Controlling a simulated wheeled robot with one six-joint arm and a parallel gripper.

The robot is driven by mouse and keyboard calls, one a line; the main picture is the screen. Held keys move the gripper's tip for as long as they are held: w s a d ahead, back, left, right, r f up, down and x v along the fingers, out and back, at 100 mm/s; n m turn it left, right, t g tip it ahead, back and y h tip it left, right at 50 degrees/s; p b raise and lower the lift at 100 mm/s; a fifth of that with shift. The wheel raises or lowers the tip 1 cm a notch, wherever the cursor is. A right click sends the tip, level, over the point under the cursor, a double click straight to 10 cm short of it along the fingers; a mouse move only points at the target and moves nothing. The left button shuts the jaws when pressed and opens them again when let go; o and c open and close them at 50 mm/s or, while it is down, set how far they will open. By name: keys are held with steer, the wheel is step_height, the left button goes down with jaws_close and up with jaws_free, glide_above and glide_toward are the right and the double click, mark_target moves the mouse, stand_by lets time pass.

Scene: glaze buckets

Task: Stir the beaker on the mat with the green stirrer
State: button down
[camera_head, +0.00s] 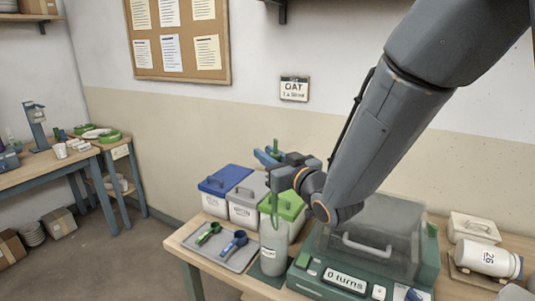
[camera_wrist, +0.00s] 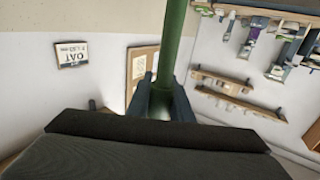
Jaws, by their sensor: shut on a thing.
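My gripper (camera_head: 277,180) is shut on the green stirrer (camera_head: 275,202), which hangs upright from it. In the wrist view the stirrer is a green rod (camera_wrist: 172,45) between the two dark fingers (camera_wrist: 163,100). The beaker (camera_head: 273,248) is a tall grey vessel standing upright on the dark green mat (camera_head: 256,272), directly below my gripper. The stirrer's lower part lines up with the beaker's mouth; its lower end is hidden, and I cannot tell how deep it reaches.
Lidded buckets stand behind: blue (camera_head: 224,181), grey (camera_head: 246,190) and green (camera_head: 294,203). A grey tray (camera_head: 224,256) with two scoops lies left of the beaker. Right of it is a green machine with a clear cover (camera_head: 375,225) and a display (camera_head: 345,281) reading "0 turns". A white jar (camera_head: 487,259) lies farther right.

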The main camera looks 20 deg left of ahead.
steer(key=shift+f+b, duration=5.3)
steer(key=shift+f, duration=1.75)
steer(key=shift+a, duration=0.1)
steer(key=shift+s+a, duration=0.4)
steer(key=shift+w+d, duration=0.1)
steer(key=shift+w+d, duration=0.7)
steer(key=shift+d, duration=0.15)
